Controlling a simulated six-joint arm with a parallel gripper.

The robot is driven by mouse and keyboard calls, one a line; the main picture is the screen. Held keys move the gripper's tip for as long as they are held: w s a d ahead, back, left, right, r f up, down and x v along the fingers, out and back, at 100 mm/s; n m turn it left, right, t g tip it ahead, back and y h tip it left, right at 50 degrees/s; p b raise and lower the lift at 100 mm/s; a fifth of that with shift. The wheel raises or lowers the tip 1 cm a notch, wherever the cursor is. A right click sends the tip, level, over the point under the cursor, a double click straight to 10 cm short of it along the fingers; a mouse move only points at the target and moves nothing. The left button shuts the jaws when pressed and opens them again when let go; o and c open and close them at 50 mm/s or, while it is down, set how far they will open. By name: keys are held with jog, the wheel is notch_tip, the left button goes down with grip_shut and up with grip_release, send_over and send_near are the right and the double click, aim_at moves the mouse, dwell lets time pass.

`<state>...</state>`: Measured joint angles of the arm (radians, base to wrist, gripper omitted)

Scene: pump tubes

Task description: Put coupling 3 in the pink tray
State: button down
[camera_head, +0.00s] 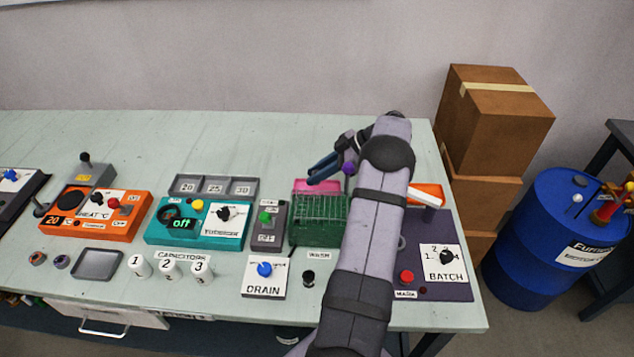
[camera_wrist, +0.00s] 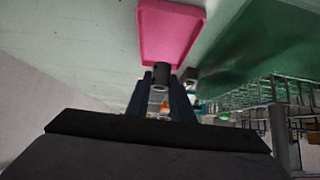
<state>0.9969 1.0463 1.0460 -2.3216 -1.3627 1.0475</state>
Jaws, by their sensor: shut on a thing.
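My gripper (camera_head: 312,180) is near the back of the bench, at the pink tray (camera_head: 310,186). In the wrist view my gripper (camera_wrist: 161,80) is shut on a small dark grey cylinder (camera_wrist: 160,70), which looks like a coupling. No number is readable on it. The cylinder overlaps the near edge of the pink tray (camera_wrist: 147,40) in that view; its height above the tray cannot be told. The tray's visible floor is empty. In the head view, the held piece is not clearly visible and the green rack hides part of the tray.
A green wire rack (camera_head: 318,210) stands directly in front of the pink tray; it also shows in the wrist view (camera_wrist: 262,95). White numbered pieces (camera_head: 168,267), a grey tray (camera_head: 97,264) and two small rings (camera_head: 61,262) are front left. The back left bench is clear.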

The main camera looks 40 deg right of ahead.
aim_at(317, 184)
jog(key=shift+f, duration=1.95)
jog(key=shift+f, duration=0.15)
jog(key=c, duration=1.8)
grip_release()
jog(key=shift+c, duration=0.2)
jog(key=b+v, duration=0.1)
jog(key=v, duration=1.1)
